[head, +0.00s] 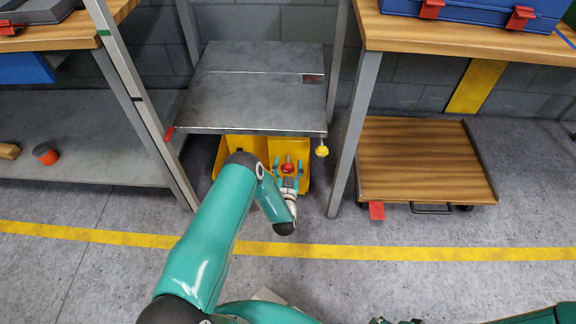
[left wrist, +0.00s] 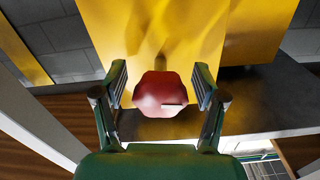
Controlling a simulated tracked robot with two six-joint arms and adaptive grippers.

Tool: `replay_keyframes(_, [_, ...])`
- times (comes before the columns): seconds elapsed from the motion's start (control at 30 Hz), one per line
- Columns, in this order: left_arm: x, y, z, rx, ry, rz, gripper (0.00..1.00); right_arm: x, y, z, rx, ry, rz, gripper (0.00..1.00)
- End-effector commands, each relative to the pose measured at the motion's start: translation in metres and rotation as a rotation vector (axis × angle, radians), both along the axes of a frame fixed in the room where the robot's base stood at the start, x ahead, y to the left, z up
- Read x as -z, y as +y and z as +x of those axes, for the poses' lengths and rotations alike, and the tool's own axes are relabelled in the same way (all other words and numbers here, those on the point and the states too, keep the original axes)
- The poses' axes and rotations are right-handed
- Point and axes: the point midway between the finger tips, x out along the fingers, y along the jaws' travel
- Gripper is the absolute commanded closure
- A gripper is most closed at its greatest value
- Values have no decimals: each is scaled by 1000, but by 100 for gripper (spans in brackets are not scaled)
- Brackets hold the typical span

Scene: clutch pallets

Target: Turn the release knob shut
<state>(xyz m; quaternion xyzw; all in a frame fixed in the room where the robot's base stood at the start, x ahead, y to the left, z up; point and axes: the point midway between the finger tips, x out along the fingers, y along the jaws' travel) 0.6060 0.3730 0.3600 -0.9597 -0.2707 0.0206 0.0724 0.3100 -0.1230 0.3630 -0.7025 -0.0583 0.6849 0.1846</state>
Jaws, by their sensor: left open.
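The red release knob (head: 288,168) sticks out from a yellow housing (head: 305,150) below the grey platform. A gap shows between each finger and the knob. The knob's stem is mostly hidden behind it. My right gripper is not recognisable in either view.
Grey posts stand on both sides. A wooden cart (head: 425,160) is to the right. The floor in front is clear, crossed by a yellow line (head: 400,253).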

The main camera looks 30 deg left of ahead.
Motion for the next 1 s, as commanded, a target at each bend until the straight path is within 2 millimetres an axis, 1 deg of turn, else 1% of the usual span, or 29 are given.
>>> replay_keyframes(0.13, [0,0,0,0,0,0,29,0,0,0,0,0,0,35])
replay_keyframes(0.17, [0,0,0,0,0,0,32,0,0,0,0,0,0,35])
replay_keyframes(0.5, [0,0,0,0,1,-1,89,0,0,0,0,0,0,35])
replay_keyframes(0.53, [0,0,0,0,1,-1,91,0,0,0,0,0,0,35])
replay_keyframes(0.77, [1,0,-1,0,11,16,91,0,0,0,0,0,0,35])
replay_keyframes(1.0, [1,0,-1,0,59,94,91,3,0,0,0,0,0,35])
